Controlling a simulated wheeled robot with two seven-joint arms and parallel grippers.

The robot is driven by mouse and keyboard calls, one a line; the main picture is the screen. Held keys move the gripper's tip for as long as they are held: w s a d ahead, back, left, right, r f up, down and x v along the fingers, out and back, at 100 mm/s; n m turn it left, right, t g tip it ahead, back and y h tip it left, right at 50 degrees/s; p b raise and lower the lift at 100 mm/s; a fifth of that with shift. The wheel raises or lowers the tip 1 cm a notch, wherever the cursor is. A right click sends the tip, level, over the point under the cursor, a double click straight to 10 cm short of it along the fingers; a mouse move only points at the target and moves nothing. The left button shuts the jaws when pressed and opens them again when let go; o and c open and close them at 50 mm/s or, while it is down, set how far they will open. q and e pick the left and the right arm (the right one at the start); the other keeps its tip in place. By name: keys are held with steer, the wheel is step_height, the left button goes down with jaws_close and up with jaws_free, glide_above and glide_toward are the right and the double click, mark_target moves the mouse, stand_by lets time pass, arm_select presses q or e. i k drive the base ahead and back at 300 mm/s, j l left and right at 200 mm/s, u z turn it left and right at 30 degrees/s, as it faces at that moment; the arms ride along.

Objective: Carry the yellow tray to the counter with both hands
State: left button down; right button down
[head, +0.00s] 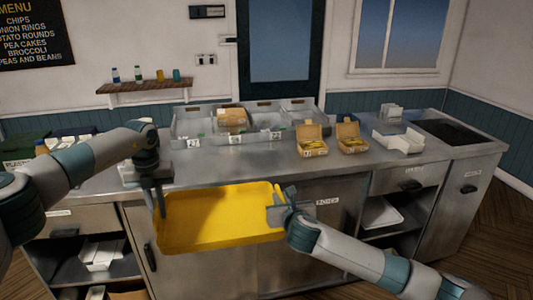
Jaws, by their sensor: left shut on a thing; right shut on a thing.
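The yellow tray (215,214) is in the middle of the head view, held in front of the counter and looking empty. My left gripper (159,208) is shut on its left edge. My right gripper (280,204) is shut on its right edge. The steel counter (340,172) lies just behind the tray. The tray hides part of the counter's front, and I cannot tell how its height compares with the counter top. My wrists hide small parts of the tray's edges.
Along the back of the counter stands a divided clear rack (188,128) holding a cardboard box (231,120). Two open food boxes (312,141) (351,138) and white trays (399,140) stand to the right. The front strip of the counter, behind the tray, is clear. Open shelves lie below.

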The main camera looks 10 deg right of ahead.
mark_target(252, 159)
steer(key=i+l, duration=0.25)
steer(key=i, duration=0.15)
steer(key=i+l, duration=0.25)
steer(key=i, duration=0.15)
steer(key=i+l, duration=0.2)
steer(key=i, duration=0.25)
